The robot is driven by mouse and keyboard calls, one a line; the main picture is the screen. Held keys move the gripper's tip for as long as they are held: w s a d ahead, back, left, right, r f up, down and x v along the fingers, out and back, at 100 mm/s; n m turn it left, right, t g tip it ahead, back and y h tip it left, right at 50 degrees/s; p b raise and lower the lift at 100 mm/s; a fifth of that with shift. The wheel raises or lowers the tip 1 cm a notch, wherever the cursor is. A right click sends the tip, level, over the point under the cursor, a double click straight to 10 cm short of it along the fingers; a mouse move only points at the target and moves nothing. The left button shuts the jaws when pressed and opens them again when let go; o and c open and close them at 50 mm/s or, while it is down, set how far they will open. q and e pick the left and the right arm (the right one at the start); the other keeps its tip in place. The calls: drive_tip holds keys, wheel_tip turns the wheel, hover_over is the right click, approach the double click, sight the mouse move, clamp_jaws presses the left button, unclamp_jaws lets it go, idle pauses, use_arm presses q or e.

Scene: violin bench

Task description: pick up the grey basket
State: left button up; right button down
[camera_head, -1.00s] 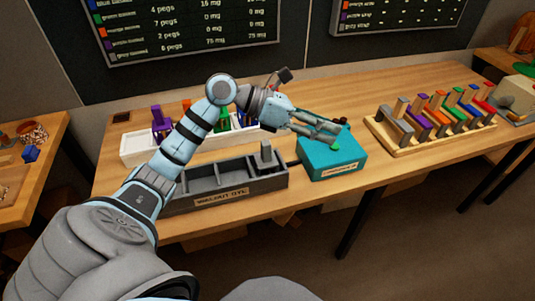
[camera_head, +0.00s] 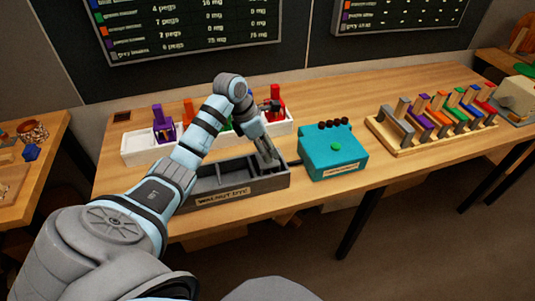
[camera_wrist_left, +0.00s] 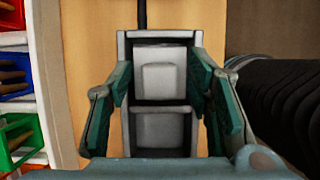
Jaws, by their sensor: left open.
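A grey basket stands in the right end compartment of the dark grey "walnut dye" tray (camera_head: 240,188); in the head view my left gripper (camera_head: 268,156) mostly hides it. In the left wrist view the basket (camera_wrist_left: 163,72) is a light grey square shape in the upper compartment. My left gripper's two fingers (camera_wrist_left: 160,100) are open, one on each side of the tray end; I cannot tell whether they touch anything. Another grey holder (camera_head: 396,127) stands at the left end of the wooden rack (camera_head: 440,148). My right gripper is not in view.
A teal box (camera_head: 333,165) with a green button stands just right of the tray. A white tray (camera_head: 139,149) with coloured baskets lies behind it. A side table (camera_head: 35,195) is at the left. Bare bench top lies behind the teal box.

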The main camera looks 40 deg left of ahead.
use_arm(q)
drive_tip(key=shift+w+f, duration=0.1)
drive_tip(key=shift+f, duration=0.1)
clamp_jaws()
drive_tip(key=shift+r, duration=0.15)
